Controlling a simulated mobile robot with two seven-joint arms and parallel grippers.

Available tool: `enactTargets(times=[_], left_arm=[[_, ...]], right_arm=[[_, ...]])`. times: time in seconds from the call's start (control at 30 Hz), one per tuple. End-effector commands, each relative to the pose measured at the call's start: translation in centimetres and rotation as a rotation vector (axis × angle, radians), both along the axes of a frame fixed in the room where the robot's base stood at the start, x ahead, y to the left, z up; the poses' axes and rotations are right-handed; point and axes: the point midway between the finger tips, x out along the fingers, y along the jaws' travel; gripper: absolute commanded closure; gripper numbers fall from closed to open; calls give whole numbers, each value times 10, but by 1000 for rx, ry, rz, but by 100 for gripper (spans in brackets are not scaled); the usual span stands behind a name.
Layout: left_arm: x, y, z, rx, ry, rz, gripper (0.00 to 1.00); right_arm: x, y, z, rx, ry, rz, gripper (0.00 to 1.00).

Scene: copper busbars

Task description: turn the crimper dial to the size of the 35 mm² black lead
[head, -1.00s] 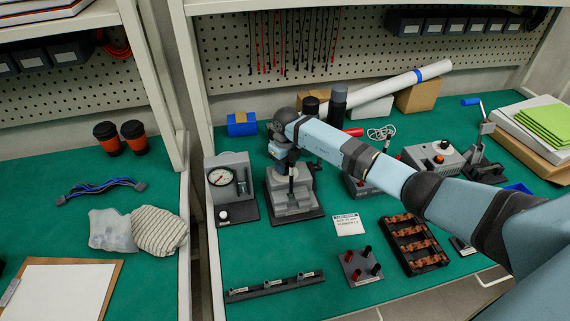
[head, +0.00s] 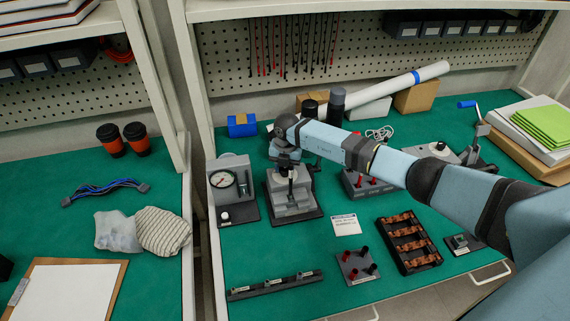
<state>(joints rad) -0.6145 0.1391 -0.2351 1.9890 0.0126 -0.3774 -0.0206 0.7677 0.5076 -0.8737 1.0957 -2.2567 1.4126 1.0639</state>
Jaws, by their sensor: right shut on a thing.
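The grey machine that I take for the crimper (head: 291,204) stands on a dark base on the green bench, left of centre. My right gripper (head: 290,177) points down at its top and is shut on a small part there, which I take for the dial. The fingers and wrist hide most of that part, so no size mark or dial position can be read. A small stand (head: 357,267) with red and black upright pieces is nearer the front. Which piece is the 35 mm² black lead cannot be told. My left gripper is out of view.
A gauge device (head: 224,181) stands close left of the machine. A white card (head: 346,225) and a rack of copper pieces (head: 409,243) lie to the right. A dark rail (head: 275,285) lies in front. My right arm crosses above the bench's right half.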

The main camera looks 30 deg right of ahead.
Motion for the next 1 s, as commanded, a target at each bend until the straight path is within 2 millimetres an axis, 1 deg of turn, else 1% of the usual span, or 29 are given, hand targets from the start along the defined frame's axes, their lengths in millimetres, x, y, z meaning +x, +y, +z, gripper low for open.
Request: enactTargets(times=[0.03, 0.2, 0.5, 0.7, 1.0], left_arm=[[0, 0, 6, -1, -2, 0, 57], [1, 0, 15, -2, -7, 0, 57], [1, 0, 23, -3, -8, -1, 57], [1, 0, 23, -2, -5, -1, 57], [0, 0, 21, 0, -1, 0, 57]], right_arm=[[0, 0, 3, -1, -1, -41, 88], [0, -1, 3, -1, -1, -177, 88], [0, -1, 2, -1, -2, -336, 88], [0, -1, 1, 0, -2, -383, 88], [0, -1, 1, -1, -2, -397, 88]])
